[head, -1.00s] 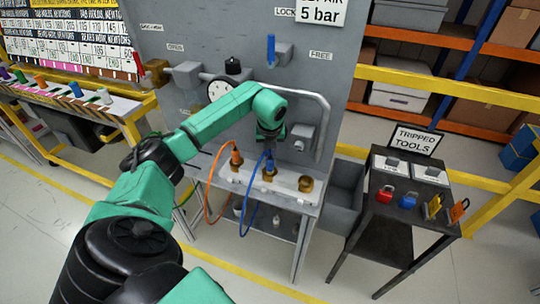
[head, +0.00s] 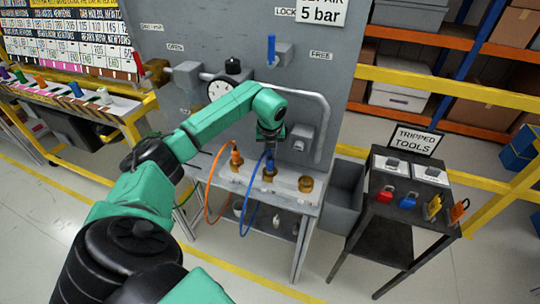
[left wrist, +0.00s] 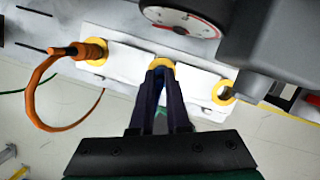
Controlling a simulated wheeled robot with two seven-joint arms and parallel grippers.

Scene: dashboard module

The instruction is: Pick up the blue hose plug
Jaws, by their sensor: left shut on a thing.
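The blue hose plug (head: 269,163) stands upright in the middle brass socket (head: 269,176) on the white ledge, with its blue hose (head: 248,217) looping down in front. My left gripper (head: 270,146) reaches down over it from above. In the left wrist view the dark fingers (left wrist: 161,92) are closed in on the plug, and only a little blue (left wrist: 158,76) shows between them. The plug still sits at the yellow-ringed socket (left wrist: 160,66). The fingers hide most of the plug. My right gripper is not in view.
An orange hose plug (head: 236,157) stands in the left socket. The right socket (head: 306,184) is empty. A pressure gauge (head: 219,90) and a grey pipe (head: 322,130) are on the panel close to my arm. A dark tool stand (head: 400,215) is at the right.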

